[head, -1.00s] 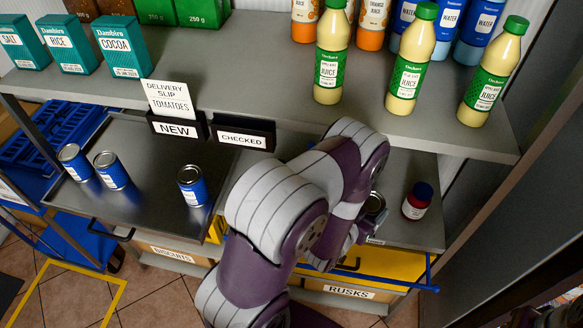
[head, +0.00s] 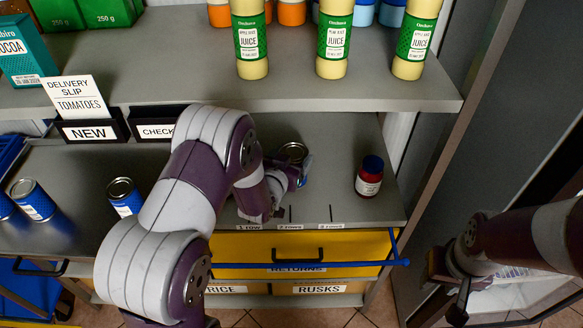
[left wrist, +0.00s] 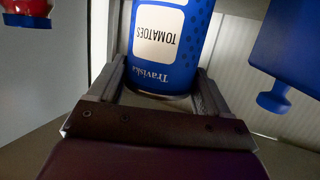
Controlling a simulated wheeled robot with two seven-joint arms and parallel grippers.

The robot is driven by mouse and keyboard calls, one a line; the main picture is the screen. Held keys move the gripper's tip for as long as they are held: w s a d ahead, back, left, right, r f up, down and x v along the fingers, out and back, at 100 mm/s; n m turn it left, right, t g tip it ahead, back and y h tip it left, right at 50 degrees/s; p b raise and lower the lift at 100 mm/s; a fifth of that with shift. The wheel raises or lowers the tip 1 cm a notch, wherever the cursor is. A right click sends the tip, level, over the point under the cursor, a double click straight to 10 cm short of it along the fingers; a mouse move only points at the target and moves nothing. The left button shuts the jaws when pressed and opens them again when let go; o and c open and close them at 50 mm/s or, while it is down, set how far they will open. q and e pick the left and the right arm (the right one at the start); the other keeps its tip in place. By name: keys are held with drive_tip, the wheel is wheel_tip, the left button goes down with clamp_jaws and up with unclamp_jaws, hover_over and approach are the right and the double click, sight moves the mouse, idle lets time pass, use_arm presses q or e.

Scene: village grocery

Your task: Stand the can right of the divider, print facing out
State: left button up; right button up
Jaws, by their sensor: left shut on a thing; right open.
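A blue can with a silver lid (head: 293,152) is on or just above the lower shelf, behind my left gripper (head: 282,180), which is shut on it. In the left wrist view the can (left wrist: 172,35) sits between the fingers, its white TOMATOES label facing the camera and upside down in the picture. Whether its base touches the shelf is hidden. A blue block with a knob (left wrist: 290,45) stands apart at the right there; I cannot tell whether it is the divider. My right gripper (head: 456,290) is open at the lower right, away from the shelf.
A dark red jar with a blue lid (head: 369,177) stands right of the held can. The upper shelf (head: 290,92) with juice bottles overhangs behind. Row labels (head: 290,227) line the front edge; shelf around the jar is clear.

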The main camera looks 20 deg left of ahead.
use_arm(q)
wheel_tip(320, 180, down, 3)
drive_tip(key=shift+f, duration=0.1)
drive_tip(key=shift+w+f, duration=0.1)
drive_tip(key=shift+f, duration=0.2)
